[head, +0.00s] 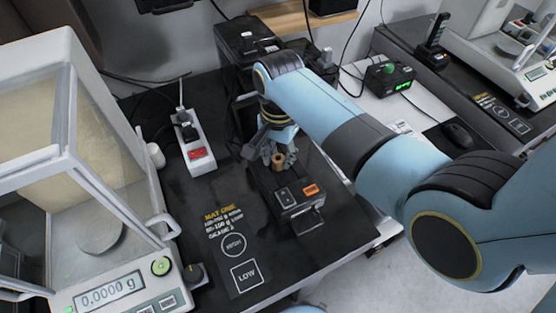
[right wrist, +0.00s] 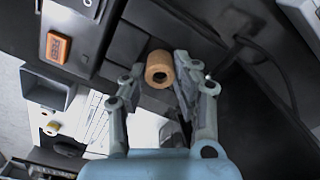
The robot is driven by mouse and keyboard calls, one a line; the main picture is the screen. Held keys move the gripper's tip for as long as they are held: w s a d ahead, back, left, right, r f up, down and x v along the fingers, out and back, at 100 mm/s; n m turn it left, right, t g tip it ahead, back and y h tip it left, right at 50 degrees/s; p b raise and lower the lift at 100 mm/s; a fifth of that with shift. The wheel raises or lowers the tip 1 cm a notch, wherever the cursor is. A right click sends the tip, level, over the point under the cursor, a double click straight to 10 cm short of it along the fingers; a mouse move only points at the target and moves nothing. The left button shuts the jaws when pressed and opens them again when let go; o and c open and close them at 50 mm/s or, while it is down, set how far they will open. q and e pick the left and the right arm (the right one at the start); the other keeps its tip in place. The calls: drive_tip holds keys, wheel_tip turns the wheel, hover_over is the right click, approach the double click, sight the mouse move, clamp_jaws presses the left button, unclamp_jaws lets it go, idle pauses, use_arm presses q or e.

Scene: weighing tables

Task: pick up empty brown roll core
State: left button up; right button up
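The brown roll core (head: 278,161) is a short hollow tube at the top of a black device with an orange label. In the right wrist view the core (right wrist: 159,70) shows its open round end. My right gripper (head: 277,154) is over the device, with the core between its fingertips. In the right wrist view the gripper's fingers (right wrist: 160,66) are spread around the core. The right finger is very close to it, and a gap shows at the left one. Whether the right finger touches is unclear. My left gripper is not in view.
A glass-walled balance (head: 110,277) reading 0.0000 g stands at the left. A power strip (head: 192,140) with a red switch lies behind a mat marked HIGH and LOW (head: 232,245). The black device (head: 287,195) is near the table's right edge. Cables run behind.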

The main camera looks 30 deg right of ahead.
drive_tip(key=shift+c, duration=0.7)
